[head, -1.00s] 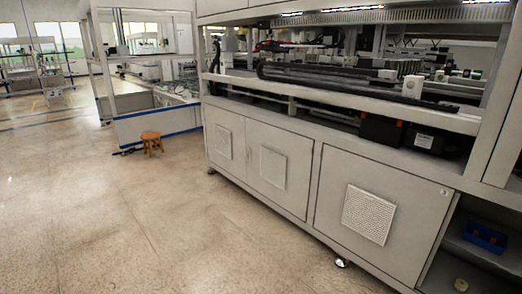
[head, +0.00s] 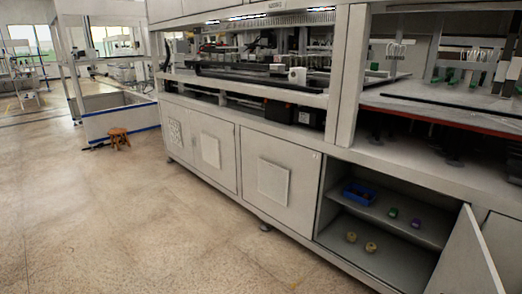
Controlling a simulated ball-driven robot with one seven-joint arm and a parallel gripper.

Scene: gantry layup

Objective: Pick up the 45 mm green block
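A small green block (head: 393,212) sits on the upper shelf of an open cupboard at the lower right of the head view. It is right of a blue bin (head: 359,193) and left of a small purple block (head: 416,225). I cannot judge its size in millimetres from here. The bin holds a few small dark reddish things that I cannot make out. My gripper is not in view.
The cupboard's door (head: 464,262) stands open at the right. Two yellowish round pieces (head: 370,247) are on the cupboard's lower level. The long grey machine cabinet (head: 213,150) runs along the right. Open floor (head: 130,215) lies at left, with a wooden stool (head: 119,138) farther back.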

